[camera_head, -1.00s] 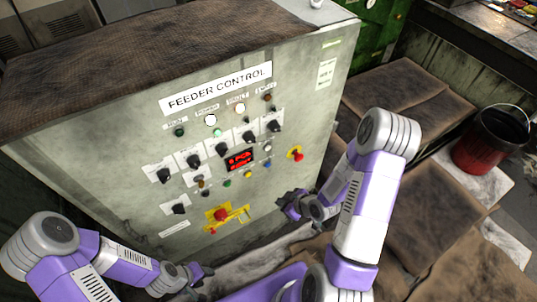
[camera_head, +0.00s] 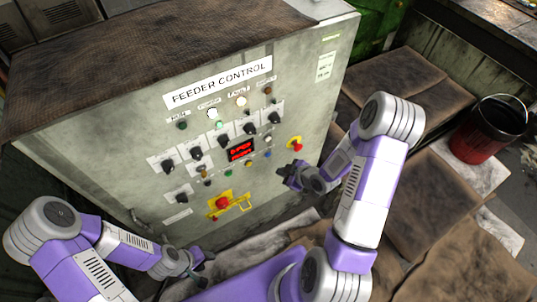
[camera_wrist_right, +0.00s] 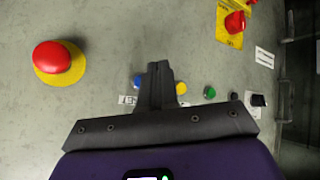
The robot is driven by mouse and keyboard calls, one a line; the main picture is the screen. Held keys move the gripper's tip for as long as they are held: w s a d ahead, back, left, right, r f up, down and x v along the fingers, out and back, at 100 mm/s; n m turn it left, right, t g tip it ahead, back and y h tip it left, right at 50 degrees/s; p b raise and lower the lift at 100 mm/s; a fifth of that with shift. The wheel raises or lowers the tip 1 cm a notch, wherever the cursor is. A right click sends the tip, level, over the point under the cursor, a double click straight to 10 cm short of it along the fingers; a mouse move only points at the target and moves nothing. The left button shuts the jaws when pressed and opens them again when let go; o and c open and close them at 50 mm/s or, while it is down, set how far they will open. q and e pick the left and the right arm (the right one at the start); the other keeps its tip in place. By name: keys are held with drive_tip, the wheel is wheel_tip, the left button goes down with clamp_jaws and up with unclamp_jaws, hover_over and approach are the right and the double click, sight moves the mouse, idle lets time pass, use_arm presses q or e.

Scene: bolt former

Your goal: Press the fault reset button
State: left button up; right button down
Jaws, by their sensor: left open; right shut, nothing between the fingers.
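The grey feeder control panel (camera_head: 145,125) carries small buttons below a red display (camera_head: 241,150): a blue button (camera_head: 267,155), a yellow one (camera_head: 249,165) and a green one (camera_head: 230,174). Their labels are too small to read, so I cannot tell which is fault reset. My right gripper (camera_head: 285,175) is shut and empty, below and right of the blue button in the head view. In the right wrist view its closed fingers (camera_wrist_right: 157,84) appear between the blue button (camera_wrist_right: 137,82) and yellow button (camera_wrist_right: 181,88); contact cannot be told. My left gripper (camera_head: 203,262) is open and low, below the panel.
A red mushroom button (camera_wrist_right: 52,57) on a yellow ring sits right of the small buttons in the head view. A red switch (camera_head: 222,202) on a yellow plate sits below them. Black knobs (camera_head: 168,166) stick out. A bucket (camera_head: 488,130) stands far right.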

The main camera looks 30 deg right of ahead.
sight(268, 155)
drive_tip(key=shift+w+a, duration=0.2)
drive_tip(key=shift+w, duration=2.1)
drive_tip(key=shift+w, duration=0.15)
drive_tip(key=shift+w+b, duration=0.25)
drive_tip(key=shift+b, duration=0.05)
drive_tip(key=shift+w, duration=0.45)
idle(0.9)
drive_tip(key=shift+s+b, duration=0.3)
drive_tip(key=shift+s, duration=0.55)
